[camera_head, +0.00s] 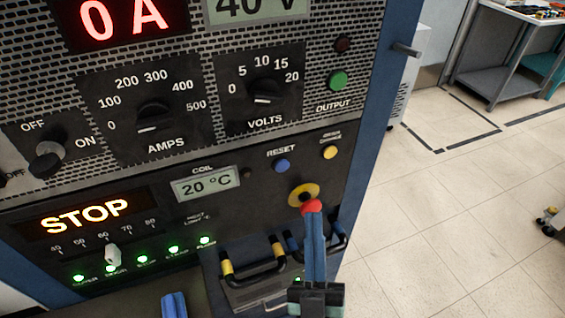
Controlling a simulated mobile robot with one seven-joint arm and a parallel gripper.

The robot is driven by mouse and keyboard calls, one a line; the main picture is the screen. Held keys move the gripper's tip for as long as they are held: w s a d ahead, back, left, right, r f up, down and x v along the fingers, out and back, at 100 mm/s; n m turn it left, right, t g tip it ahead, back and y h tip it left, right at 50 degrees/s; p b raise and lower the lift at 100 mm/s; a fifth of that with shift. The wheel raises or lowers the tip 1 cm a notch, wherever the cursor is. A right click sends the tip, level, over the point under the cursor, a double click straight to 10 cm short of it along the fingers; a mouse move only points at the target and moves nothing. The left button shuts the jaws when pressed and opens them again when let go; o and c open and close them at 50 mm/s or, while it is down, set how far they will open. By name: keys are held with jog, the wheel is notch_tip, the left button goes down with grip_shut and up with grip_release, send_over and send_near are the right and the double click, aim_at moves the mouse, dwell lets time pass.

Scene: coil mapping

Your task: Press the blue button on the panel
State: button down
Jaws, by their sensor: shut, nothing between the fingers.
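The blue button (282,166) is a small round button under the word RESET on the dark panel (255,180). It is in plain view. My gripper (314,212) is at the lower middle, with its blue fingers pointing up and held together, and nothing shows between them. The fingertips are below and to the right of the blue button, apart from it in the picture. They overlap the lower part of a red knob (311,205) on a yellow ring (302,191). I cannot tell whether they touch it.
A yellow button (330,152) is right of the blue one. A green button (338,81) is higher up. Handles with black and yellow grips (253,270) stick out below, close to my gripper. Open tiled floor (450,210) lies to the right, with a workbench behind.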

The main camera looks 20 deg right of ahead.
aim_at(282, 165)
jog(key=w+b, duration=0.3)
jog(key=w, duration=0.5)
jog(key=shift+w+a, duration=0.2)
jog(key=shift+w, duration=0.2)
dwell(1.7)
jog(key=shift+w+b, duration=0.4)
jog(key=shift+b, duration=0.15)
jog(key=shift+w+b, duration=0.3)
jog(key=shift+w, duration=0.1)
dwell(0.4)
jog(key=shift+s, duration=0.85)
